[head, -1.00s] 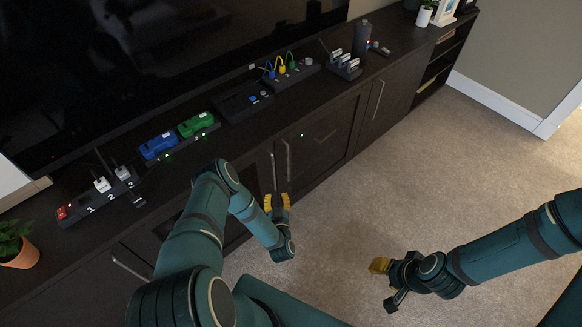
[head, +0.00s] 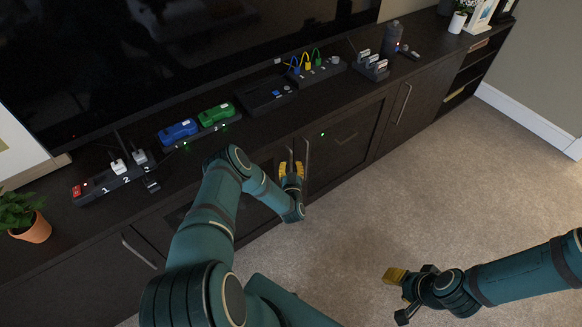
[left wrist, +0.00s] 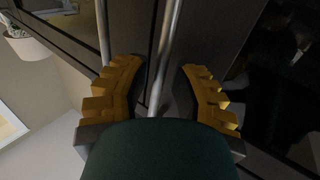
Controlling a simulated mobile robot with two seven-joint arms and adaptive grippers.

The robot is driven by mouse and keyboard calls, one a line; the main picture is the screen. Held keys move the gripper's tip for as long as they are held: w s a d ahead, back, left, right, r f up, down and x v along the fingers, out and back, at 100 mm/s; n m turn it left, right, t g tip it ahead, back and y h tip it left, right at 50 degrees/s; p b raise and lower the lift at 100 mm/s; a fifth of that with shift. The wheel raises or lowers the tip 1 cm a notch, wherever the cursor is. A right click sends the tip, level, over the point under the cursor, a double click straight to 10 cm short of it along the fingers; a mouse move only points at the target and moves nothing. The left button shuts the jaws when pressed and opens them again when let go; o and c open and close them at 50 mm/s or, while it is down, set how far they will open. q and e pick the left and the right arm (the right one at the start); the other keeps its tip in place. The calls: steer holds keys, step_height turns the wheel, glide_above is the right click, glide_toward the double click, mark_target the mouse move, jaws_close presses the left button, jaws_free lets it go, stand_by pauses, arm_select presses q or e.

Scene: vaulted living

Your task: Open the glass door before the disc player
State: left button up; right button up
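The dark TV cabinet has two glass-fronted doors side by side. Their upright bar handles stand close together, the left door's (head: 290,157) and the right door's (head: 307,156). My left gripper (head: 291,170) is open, with its yellow fingers on either side of the left bar. In the left wrist view this bar (left wrist: 165,50) runs between the open fingers (left wrist: 160,92), apparently clear of both; the other bar (left wrist: 103,30) lies outside them. The left glass is largely hidden by my arm. A small light shows at the right glass door (head: 345,140); I cannot clearly make out the disc player. My right gripper (head: 399,290) is over the carpet; its opening is unclear.
The cabinet top holds a power strip (head: 110,181), blue (head: 178,131) and green (head: 216,114) devices, a black box (head: 266,95) and a potted plant (head: 33,232). Solid doors flank the glass ones. The carpet (head: 420,190) before the cabinet is clear.

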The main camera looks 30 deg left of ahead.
arm_select(q)
steer(key=shift+w+a, duration=0.25)
steer(key=shift+c, duration=0.4)
jaws_close()
steer(key=shift+d, duration=0.1)
